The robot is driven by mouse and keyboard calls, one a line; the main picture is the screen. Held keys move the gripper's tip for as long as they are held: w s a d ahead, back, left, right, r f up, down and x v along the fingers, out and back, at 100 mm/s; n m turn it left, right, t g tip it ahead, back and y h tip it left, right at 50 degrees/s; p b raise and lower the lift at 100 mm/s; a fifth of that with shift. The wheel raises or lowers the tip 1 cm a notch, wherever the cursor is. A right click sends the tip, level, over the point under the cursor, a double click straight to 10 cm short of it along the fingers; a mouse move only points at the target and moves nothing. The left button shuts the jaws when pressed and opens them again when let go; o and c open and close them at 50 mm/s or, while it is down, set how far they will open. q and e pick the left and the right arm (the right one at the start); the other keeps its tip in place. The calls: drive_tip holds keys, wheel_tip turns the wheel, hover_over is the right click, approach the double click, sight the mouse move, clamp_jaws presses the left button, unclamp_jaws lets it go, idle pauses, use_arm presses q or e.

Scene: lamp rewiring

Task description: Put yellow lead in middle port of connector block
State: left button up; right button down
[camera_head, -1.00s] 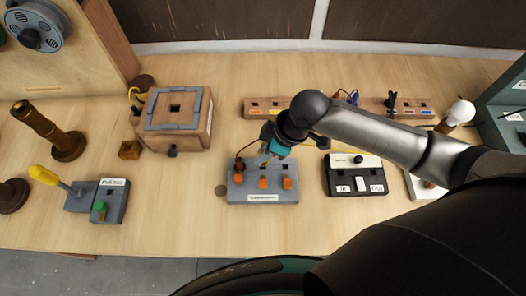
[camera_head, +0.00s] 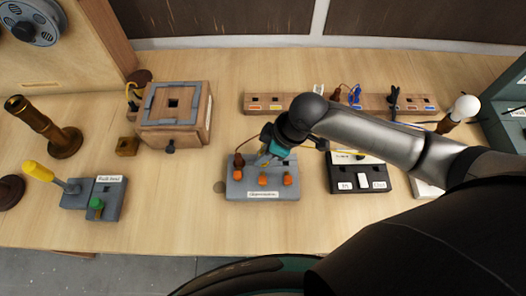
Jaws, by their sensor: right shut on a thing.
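The grey connector block (camera_head: 235,191) lies on the table with several orange levers along its front and a label on its front edge. A brown lead (camera_head: 239,160) stands at its left port. My right gripper (camera_head: 267,160) is over the back of the block near the middle and is shut on the yellow lead, whose end is mostly hidden by the gripper. A stretch of yellow wire (camera_head: 345,153) shows to the right, behind my arm. I cannot tell whether the lead's tip is inside the middle port. My left gripper is out of view.
A black switch box (camera_head: 345,187) stands right of the block. A wooden rail (camera_head: 262,103) with ports lies behind. A wooden box (camera_head: 205,128) stands back left, a grey lever switch (camera_head: 107,190) front left, and a white bulb (camera_head: 466,107) at right.

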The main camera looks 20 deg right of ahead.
drive_tip(key=shift+p, duration=0.35)
idle(0.4)
drive_tip(key=shift+f, duration=0.5)
idle(0.9)
drive_tip(key=c, duration=0.7)
unclamp_jaws()
drive_tip(key=p+v, duration=0.1)
drive_tip(key=v, duration=1.4)
drive_tip(key=shift+p, duration=0.35)
drive_tip(key=shift+r, duration=0.1)
